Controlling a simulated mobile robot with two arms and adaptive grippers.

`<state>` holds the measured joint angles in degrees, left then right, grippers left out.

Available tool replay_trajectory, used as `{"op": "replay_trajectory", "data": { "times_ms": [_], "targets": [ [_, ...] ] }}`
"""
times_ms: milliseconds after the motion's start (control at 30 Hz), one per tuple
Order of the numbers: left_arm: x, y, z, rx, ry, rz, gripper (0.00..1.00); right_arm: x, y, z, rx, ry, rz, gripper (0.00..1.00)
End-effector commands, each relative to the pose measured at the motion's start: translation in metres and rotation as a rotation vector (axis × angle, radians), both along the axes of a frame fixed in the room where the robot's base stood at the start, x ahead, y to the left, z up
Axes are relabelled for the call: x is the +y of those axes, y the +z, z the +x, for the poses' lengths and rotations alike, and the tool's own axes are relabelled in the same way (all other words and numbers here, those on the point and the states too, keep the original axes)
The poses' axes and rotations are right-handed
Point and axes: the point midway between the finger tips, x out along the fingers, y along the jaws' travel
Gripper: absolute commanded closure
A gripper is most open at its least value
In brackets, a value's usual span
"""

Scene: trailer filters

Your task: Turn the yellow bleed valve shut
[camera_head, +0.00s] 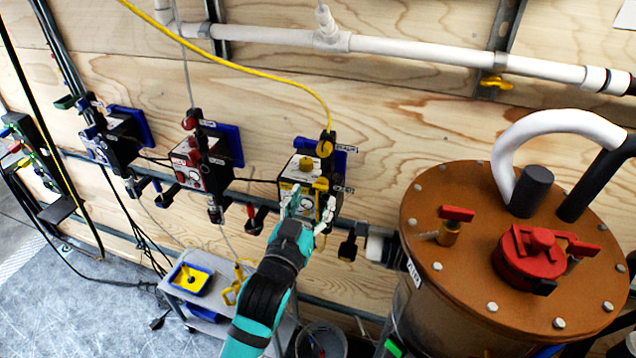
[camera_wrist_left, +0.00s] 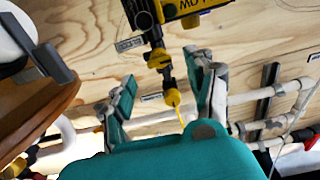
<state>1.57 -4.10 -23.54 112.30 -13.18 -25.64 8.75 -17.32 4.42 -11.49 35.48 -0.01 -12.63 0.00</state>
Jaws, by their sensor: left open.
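A black and yellow control unit (camera_head: 312,182) hangs on the wooden wall. A yellow valve (camera_head: 325,148) sits on its top, where a yellow hose joins. In the left wrist view the yellow valve (camera_wrist_left: 160,60) and the unit's yellow body (camera_wrist_left: 190,12) show at the top. My left gripper (camera_head: 309,210) is open and empty, in front of the unit. In the left wrist view the open fingers of the left gripper (camera_wrist_left: 165,78) lie on either side of the hose line, with the valve beyond them. I cannot tell any contact. My right gripper is out of view.
A brown-lidded tank (camera_head: 462,270) with red valves stands at the right. A red-fronted unit (camera_head: 200,165) hangs to the left. A white pipe (camera_head: 410,50) with another yellow handle (camera_head: 496,82) runs above. A small cart (camera_head: 205,300) and bucket (camera_head: 322,340) stand below.

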Motion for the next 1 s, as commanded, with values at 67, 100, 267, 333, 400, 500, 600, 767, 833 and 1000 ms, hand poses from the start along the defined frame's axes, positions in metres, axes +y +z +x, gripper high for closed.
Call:
{"op": "replay_trajectory", "data": {
  "times_ms": [67, 100, 267, 333, 400, 500, 600, 767, 833, 1000],
  "targets": [
    [-0.005, 0.003, 0.014, 0.000, 0.000, -0.001, 0.44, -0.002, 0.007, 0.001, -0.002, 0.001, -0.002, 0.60],
    [-0.007, 0.003, 0.020, 0.000, 0.000, 0.000, 0.44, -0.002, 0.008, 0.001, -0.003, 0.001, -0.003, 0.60],
    [-0.012, 0.001, 0.035, 0.000, 0.000, -0.001, 0.44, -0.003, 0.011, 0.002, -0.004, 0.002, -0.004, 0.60],
    [-0.013, 0.001, 0.038, 0.000, -0.001, -0.001, 0.44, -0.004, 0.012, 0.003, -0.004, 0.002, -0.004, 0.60],
    [-0.013, 0.000, 0.039, 0.000, 0.000, -0.001, 0.44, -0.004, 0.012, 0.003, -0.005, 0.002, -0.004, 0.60],
    [-0.013, 0.000, 0.040, 0.000, 0.000, -0.001, 0.44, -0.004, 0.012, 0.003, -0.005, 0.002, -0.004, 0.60],
    [-0.013, 0.000, 0.039, 0.000, 0.000, 0.000, 0.44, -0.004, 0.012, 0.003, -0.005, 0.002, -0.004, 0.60],
    [-0.013, 0.000, 0.039, 0.000, 0.000, 0.000, 0.61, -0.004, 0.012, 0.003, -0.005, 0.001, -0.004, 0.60],
    [-0.013, 0.000, 0.039, 0.000, 0.000, 0.000, 0.71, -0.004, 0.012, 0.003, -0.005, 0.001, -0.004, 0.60],
    [-0.013, 0.000, 0.039, 0.001, -0.001, 0.000, 0.93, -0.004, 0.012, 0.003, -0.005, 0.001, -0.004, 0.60]
  ]
}}
